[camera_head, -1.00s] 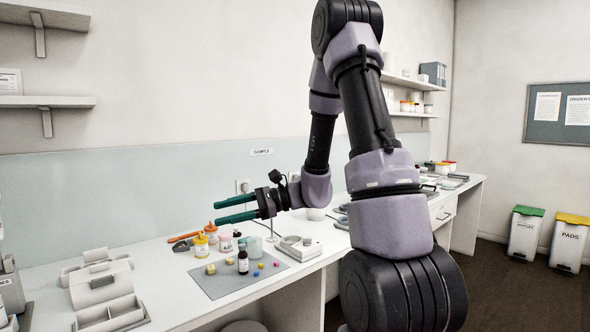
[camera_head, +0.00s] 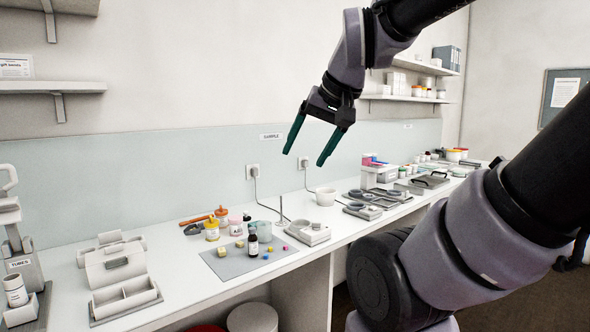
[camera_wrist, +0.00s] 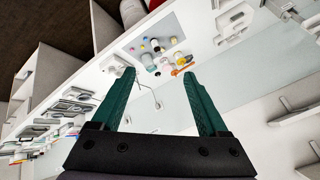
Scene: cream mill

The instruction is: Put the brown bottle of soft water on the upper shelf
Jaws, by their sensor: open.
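A small dark brown bottle (camera_head: 253,245) with a white label stands upright on a grey mat (camera_head: 222,267) on the bench. Small coloured cubes and jars are around it. My gripper (camera_head: 307,158) is open and empty, high above the bench, pointing down, up and to the right of the bottle. In the wrist view its two green fingers (camera_wrist: 160,80) are spread, with the mat and the small items far beyond them. Two wall shelves show at the left, an upper shelf (camera_head: 75,6) and a lower shelf (camera_head: 50,87). Another shelf pair is at the back right, its upper shelf (camera_head: 425,68) partly hidden by my arm.
A yellow-labelled jar (camera_head: 212,230), a pink-white jar (camera_head: 235,226) and an orange-handled tool (camera_head: 205,219) lie behind the mat. A white scale-like device (camera_head: 308,233) stands right of it. The air above the bench is free.

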